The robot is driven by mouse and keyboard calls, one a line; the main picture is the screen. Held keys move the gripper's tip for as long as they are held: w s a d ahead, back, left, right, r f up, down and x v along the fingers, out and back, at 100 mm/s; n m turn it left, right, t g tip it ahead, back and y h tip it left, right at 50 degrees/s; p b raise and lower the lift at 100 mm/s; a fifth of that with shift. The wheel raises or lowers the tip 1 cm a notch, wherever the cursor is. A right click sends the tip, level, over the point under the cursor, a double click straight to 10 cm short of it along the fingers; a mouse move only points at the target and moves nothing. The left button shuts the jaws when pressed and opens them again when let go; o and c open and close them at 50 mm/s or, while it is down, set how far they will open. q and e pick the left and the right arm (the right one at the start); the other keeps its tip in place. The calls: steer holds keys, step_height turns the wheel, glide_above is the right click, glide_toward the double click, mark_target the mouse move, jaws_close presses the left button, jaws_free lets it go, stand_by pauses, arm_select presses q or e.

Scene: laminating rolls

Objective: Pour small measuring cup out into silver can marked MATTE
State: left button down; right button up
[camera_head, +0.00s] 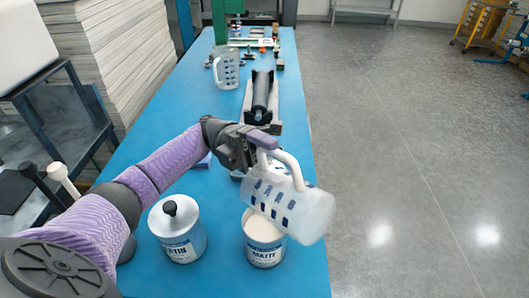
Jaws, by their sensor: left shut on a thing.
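My left gripper (262,143) is shut on the handle of a translucent white measuring cup (290,203) with dark blue markings. The cup is tipped far over, nearly on its side, above the silver can marked MATTE (264,252). The cup hides part of the can's top and reaches past its right side. The can stands upright and open on the blue table, with a pale inside showing. I cannot see a stream between cup and can. My right gripper is not in view.
A second silver can (178,238) with a black knob on its lid stands left of the MATTE can. Another measuring cup (226,69) and a black roller (262,95) stand farther back on the blue table (190,110).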

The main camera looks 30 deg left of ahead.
mark_target(296, 183)
arm_select(q)
steer(key=shift+s+d+r+y+p, duration=0.15)
steer(key=shift+d+r+y+p, duration=0.15)
steer(key=shift+d+y+p, duration=0.3)
steer(key=shift+s+d+r+y+p, duration=0.15)
steer(key=shift+d+r+y+p, duration=0.1)
steer(key=shift+d+y+p, duration=0.3)
steer(key=shift+t, duration=0.3)
steer(key=shift+f, duration=0.15)
steer(key=shift+d+y, duration=0.2)
steer(key=shift+y, duration=0.05)
steer(key=shift+s+d+f+t+y+p, duration=0.15)
steer(key=shift+d+y+p, duration=0.35)
steer(key=shift+p, duration=0.05)
steer(key=shift+s+d+f+t+y+p, duration=0.1)
steer(key=shift+s+d+t+y+p, duration=0.05)
steer(key=shift+d+y+p, duration=0.4)
steer(key=shift+d+f, duration=0.15)
steer(key=shift+f, duration=0.05)
